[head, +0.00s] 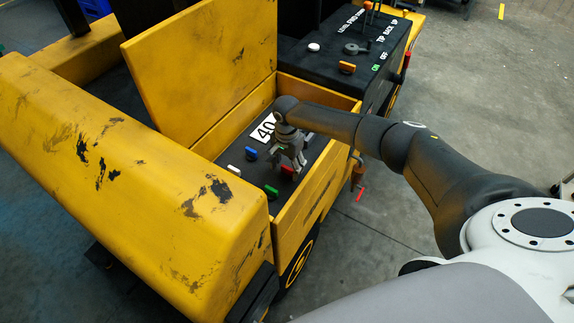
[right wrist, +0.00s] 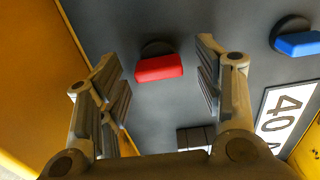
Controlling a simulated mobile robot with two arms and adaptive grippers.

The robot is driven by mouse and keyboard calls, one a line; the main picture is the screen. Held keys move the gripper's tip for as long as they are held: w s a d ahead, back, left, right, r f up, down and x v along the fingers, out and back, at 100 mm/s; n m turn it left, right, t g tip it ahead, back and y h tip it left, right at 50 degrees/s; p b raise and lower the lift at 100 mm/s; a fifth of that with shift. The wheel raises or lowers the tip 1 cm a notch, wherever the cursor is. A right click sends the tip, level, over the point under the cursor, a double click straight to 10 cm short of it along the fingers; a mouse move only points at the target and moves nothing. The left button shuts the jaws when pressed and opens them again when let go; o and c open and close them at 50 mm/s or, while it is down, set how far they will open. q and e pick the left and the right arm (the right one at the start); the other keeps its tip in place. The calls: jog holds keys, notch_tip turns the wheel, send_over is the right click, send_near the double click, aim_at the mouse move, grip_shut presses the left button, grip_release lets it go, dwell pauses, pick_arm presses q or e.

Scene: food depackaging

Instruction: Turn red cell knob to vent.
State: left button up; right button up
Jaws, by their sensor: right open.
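The red cell knob (right wrist: 158,69) is a red bar handle on a dark round base on the grey panel. In the right wrist view it sits between and beyond the two fingertips of my right gripper (right wrist: 165,75). The bar lies nearly level across that picture. In the head view the red knob (head: 287,170) shows just below my right gripper (head: 294,162), partly hidden by it. The gripper is open, points down at the panel and holds nothing. Whether a finger touches the knob cannot be told. My left gripper is not in view.
A blue knob (right wrist: 298,43) and a white "40" label (right wrist: 284,115) are on the same panel. A white knob (head: 234,170) and a green knob (head: 271,190) are at its left. Yellow walls (head: 318,193) and a raised yellow lid (head: 205,70) surround the recessed panel.

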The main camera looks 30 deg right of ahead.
jog(key=shift+s+f, duration=0.1)
jog(key=shift+f, duration=0.2)
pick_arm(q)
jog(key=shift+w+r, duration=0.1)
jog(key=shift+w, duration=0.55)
pick_arm(e)
jog(key=shift+c, duration=0.3)
jog(key=c, duration=1)
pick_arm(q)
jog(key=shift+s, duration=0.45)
pick_arm(e)
jog(key=shift+o, duration=0.2)
